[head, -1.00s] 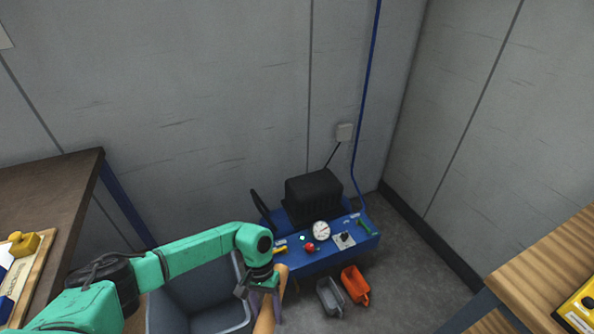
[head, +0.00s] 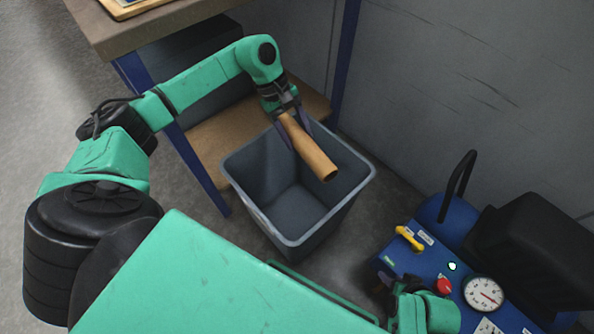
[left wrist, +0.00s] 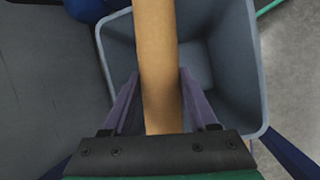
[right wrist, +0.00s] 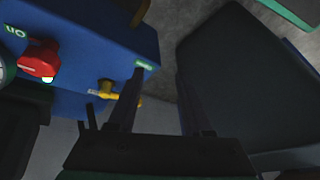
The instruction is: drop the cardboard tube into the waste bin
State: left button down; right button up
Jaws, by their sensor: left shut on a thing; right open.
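The brown cardboard tube (head: 314,157) is held by my left gripper (head: 290,124), which is shut on it near one end. The tube slants down to the right, its free end over the opening of the grey waste bin (head: 243,203). In the left wrist view, the tube (left wrist: 157,60) lies between the purple fingers (left wrist: 152,95), with the bin (left wrist: 255,60) below. The bin looks empty. My right gripper (right wrist: 157,100) is open and empty beside the blue machine; in the head view it is mostly hidden behind my arm.
The blue machine (head: 430,255) with gauge, red knob and yellow handle stands right of the bin. A workbench (head: 150,30) with a blue leg and low wooden shelf (head: 222,140) stands behind and left of the bin. The wall is at the back right.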

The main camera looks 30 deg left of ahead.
pick_arm(q)
jog(key=f+n+b, duration=0.1)
jog(key=b, duration=0.1)
jog(key=w+a+f+n+t+b, duration=0.1)
jog(key=b, duration=0.1)
jog(key=shift+w+a+f+n, duration=0.15)
jog(key=shift+w+f+n, duration=0.05)
jog(key=shift+w+n, duration=0.1)
jog(key=shift+r, duration=0.1)
notch_tip(320, 180, down, 6)
jog(key=b, duration=0.3)
jog(key=shift+s+r+b, duration=0.1)
jog(key=shift+r+b, duration=0.1)
jog(key=shift+b, duration=0.2)
jog(key=shift+c, duration=0.5)
grip_release()
pick_arm(e)
jog(key=w+a+t+y, duration=0.2)
jog(key=a+t+y, duration=0.2)
jog(key=a, duration=0.5)
jog(key=shift+w+a+f+m+t, duration=0.25)
jog(key=shift+f+t, duration=0.2)
jog(key=shift+t, duration=0.55)
pick_arm(q)
jog(key=shift+r, duration=0.1)
